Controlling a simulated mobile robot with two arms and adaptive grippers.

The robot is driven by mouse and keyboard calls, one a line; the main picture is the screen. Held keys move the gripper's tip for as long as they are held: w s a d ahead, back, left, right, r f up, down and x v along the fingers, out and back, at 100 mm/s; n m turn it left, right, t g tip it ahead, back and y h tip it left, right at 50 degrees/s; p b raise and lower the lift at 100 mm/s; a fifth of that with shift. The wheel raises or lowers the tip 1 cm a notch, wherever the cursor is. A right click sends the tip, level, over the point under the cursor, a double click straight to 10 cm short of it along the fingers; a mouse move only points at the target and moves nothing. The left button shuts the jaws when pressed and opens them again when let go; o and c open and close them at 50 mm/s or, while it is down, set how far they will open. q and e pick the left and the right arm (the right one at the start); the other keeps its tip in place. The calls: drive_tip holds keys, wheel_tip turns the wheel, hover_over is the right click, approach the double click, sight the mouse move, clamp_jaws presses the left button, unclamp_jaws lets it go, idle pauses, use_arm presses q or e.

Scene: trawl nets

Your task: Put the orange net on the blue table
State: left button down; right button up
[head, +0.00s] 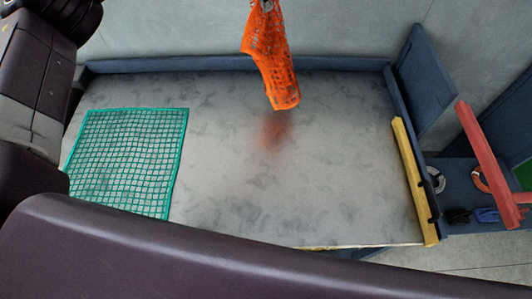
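The orange net (271,65) hangs down from the top edge of the head view, in the air over a wide table. A small part of my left gripper (267,5) shows at the net's upper end, where it appears closed on it; the rest is cut off. The net's lower end is clear of the table, with a blurred orange reflection beneath it. The table has a mottled grey top (310,180) and blue raised edges (235,63). My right gripper is not in view.
A green net (128,160) lies flat on the table's left part. A yellow bar (414,180) runs along the right edge. Farther right are a blue surface (455,170) with small items and a red beam (487,150). The table's middle is clear.

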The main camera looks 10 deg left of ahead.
use_arm(q)
drive_tip(key=w+a+n, duration=0.1)
drive_tip(key=w+n, duration=0.1)
drive_tip(key=w, duration=0.5)
drive_tip(key=shift+t+y, duration=0.3)
drive_tip(key=s+d+f, duration=0.2)
drive_tip(key=s+f, duration=1)
drive_tip(key=s, duration=0.1)
drive_tip(key=s+d+f, duration=0.3)
drive_tip(key=s+f, duration=1)
drive_tip(key=s, duration=0.1)
drive_tip(key=s+d+f, duration=0.2)
drive_tip(key=s+f, duration=1.1)
drive_tip(key=s, duration=0.1)
drive_tip(key=shift+s+d+f, duration=0.1)
drive_tip(key=shift+s+d, duration=0.15)
drive_tip(key=c, duration=1.8)
unclamp_jaws()
drive_tip(key=shift+o, duration=0.2)
drive_tip(key=s+d+p+v, duration=0.1)
drive_tip(key=d+p+v, duration=0.1)
drive_tip(key=p+v, duration=0.4)
drive_tip(key=d+v, duration=0.1)
drive_tip(key=v, duration=0.3)
drive_tip(key=shift+s+r+p, duration=0.25)
drive_tip(key=shift+r+p, duration=0.1)
